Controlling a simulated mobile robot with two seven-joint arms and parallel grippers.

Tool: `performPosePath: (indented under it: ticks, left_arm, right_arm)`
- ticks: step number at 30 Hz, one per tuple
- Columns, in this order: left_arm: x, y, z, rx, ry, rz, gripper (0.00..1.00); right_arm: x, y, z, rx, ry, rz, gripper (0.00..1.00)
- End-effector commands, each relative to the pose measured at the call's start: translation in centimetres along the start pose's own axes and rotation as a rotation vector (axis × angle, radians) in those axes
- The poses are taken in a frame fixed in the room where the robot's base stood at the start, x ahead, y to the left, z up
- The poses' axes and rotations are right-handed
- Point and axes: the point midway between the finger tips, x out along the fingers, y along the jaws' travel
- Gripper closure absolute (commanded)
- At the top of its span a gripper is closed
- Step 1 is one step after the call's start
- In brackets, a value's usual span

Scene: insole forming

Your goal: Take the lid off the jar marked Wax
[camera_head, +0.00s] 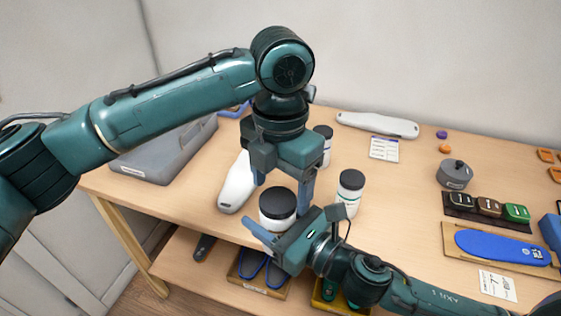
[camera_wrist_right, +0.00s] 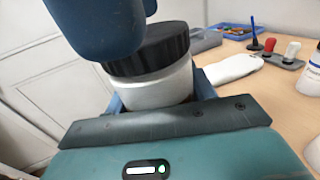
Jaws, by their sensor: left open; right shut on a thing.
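A white jar (camera_head: 277,222) with a black lid (camera_head: 277,203) stands upright near the table's front edge; no marking on it is readable. The lid sits on the jar. My right gripper (camera_head: 291,222) is shut around the jar's white body, below the lid. In the right wrist view the jar body (camera_wrist_right: 158,90) is between its fingers, with the ribbed black lid (camera_wrist_right: 152,50) above. My left gripper (camera_head: 281,190) points down over the lid, open, one finger on either side. One of its blue fingers (camera_wrist_right: 105,25) hides part of the lid in the right wrist view.
A white bottle with a black cap (camera_head: 350,188) stands close to the right of the jar, another (camera_head: 325,140) behind. A white insole form (camera_head: 237,183) lies left. A grey lidded pot (camera_head: 455,174) and a blue insole (camera_head: 502,247) lie right. The table (camera_head: 405,205) is clear between.

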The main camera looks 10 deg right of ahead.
Motion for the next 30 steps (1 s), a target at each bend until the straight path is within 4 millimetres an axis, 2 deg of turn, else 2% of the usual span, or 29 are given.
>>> performPosePath:
  ticks: [6,14,30]
  left_arm:
    - [1.6,0.0,0.0,0.0,-0.001,0.0,0.28]
    - [1.7,0.0,0.0,-0.001,-0.001,0.0,0.28]
    - [1.7,-0.2,0.0,0.003,-0.002,-0.005,0.72]
  right_arm:
    - [0.0,0.0,0.1,0.0,-0.003,0.0,1.0]
    - [0.0,0.0,0.1,0.0,-0.002,0.0,1.0]
    - [0.0,0.0,0.1,-0.001,-0.002,0.0,1.0]
